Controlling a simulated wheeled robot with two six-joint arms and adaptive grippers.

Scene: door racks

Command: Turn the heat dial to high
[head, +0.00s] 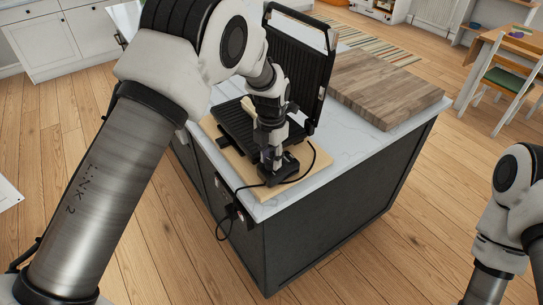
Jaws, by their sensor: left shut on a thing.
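A black contact grill (236,127) stands open on a wooden board (213,131) on the island counter. Its ribbed lid (297,42) is raised. My left gripper (276,172) points down at the front right part of the grill and is shut on the heat dial there. The gripper and wrist hide the dial, so its setting cannot be read. Part of my right arm shows at the right edge, but its gripper is out of view.
A thick wooden cutting board (385,85) lies on the white countertop (345,150) right of the grill. A black cord (226,217) hangs over the counter's front edge to an outlet. A table and chair (515,80) stand at the far right.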

